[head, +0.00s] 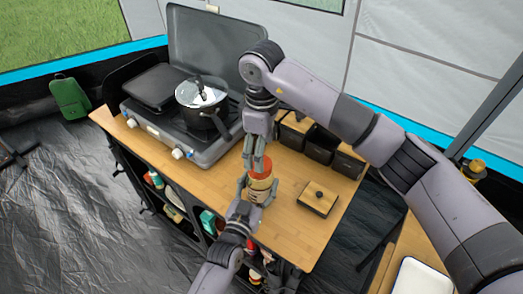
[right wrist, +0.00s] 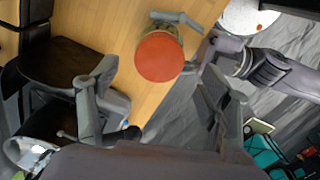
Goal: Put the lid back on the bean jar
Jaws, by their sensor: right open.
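The bean jar (head: 259,196) stands upright near the front edge of the wooden counter. A flat red disc, which looks like the lid (right wrist: 159,57), covers its top in the right wrist view; whether it is fully seated I cannot tell. My left gripper (head: 257,193) has its fingers on both sides of the jar and appears closed around its body; its fingers also show there in the right wrist view. My right gripper (head: 256,168) is directly above the jar, pointing down. Its fingers are open and apart from the red disc in the right wrist view (right wrist: 155,105).
A square wooden piece with a dark knob (head: 317,198) lies right of the jar. Black bins (head: 320,146) stand behind it. A camp stove (head: 180,145) with a lidded pot (head: 203,110) is at left. Bare counter (head: 290,237) lies in front of the square piece.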

